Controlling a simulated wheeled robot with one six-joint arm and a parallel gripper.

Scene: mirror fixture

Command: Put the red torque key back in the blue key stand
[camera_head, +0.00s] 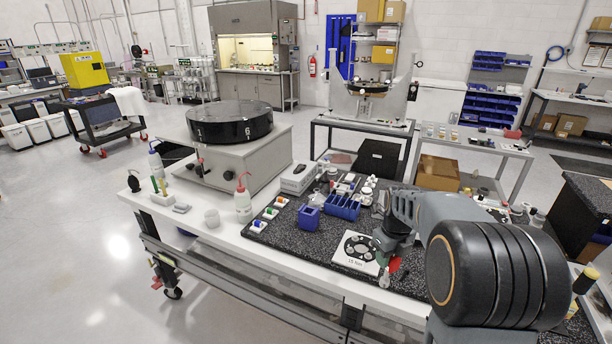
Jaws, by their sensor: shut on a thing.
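My gripper (384,262) is small in view at the end of my arm, low over the bench beside the white plate marked "15 Nm". It is shut on the red torque key (394,265), of which only a small red part shows; the jaws and wrist hide the rest. A small blue block (309,218), which looks like the blue key stand, is on the speckled dark mat, left of my gripper and apart from it. The stand's openings are too small to make out.
A blue compartment tray (342,208) stands right behind the blue block. The white plate (352,264) with a dark ring lies between block and gripper. Colored-capped vials (269,213) and a red-topped bottle (243,205) are at left. Mat (298,240) in front of the block is clear.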

